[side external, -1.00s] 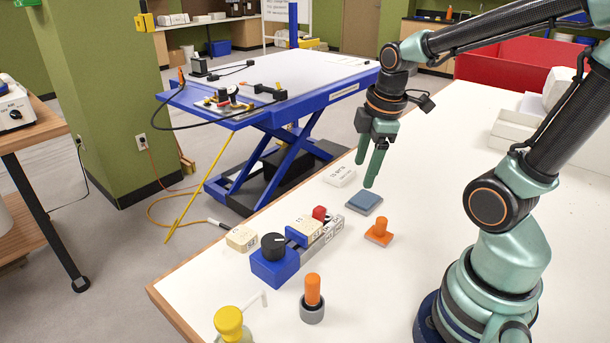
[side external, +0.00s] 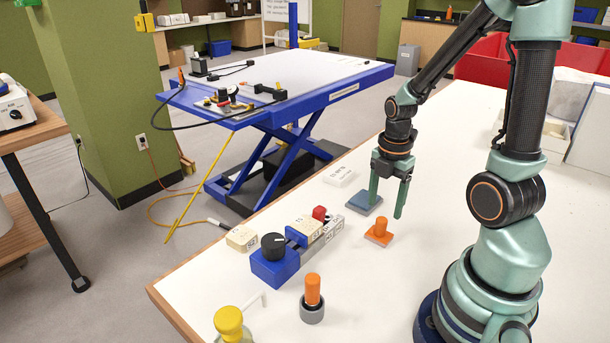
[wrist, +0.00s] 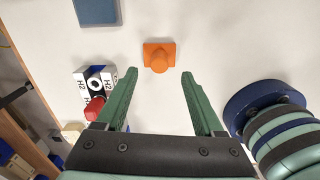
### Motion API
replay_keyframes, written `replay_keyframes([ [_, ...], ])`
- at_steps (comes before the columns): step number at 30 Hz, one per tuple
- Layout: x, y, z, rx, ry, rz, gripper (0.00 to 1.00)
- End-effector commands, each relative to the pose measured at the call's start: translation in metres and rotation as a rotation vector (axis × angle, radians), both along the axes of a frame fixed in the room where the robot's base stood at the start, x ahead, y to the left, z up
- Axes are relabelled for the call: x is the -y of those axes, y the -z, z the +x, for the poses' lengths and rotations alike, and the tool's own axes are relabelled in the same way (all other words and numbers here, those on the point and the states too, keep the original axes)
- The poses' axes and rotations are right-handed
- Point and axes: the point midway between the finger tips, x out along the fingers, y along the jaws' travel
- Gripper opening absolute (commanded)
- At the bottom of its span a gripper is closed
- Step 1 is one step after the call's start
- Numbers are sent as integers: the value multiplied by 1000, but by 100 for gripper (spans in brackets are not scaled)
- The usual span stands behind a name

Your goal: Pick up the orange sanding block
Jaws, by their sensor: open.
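The orange sanding block (side external: 379,234) has a flat base and a round upright knob, and it stands on the white table. In the wrist view the block (wrist: 159,57) lies ahead of my gripper (wrist: 155,75), roughly centred between the two green fingers and just beyond their tips. In the side view my gripper (side external: 386,211) is open and empty above the table, pointing down, beside and above the block. The fingers do not appear to touch the block.
A blue-grey pad (side external: 364,202) lies close behind the block. A blue vise-like fixture with a black knob (side external: 274,258) stands to the left, beside a small red piece (side external: 319,213). An orange-handled tool in a grey cup (side external: 312,298) stands in front. Table right of the block is clear.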

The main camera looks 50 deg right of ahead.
Motion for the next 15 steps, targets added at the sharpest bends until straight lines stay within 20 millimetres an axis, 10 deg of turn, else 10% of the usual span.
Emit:
replay_keyframes([
  [15,0,44,0,-5,1,2,70],
])
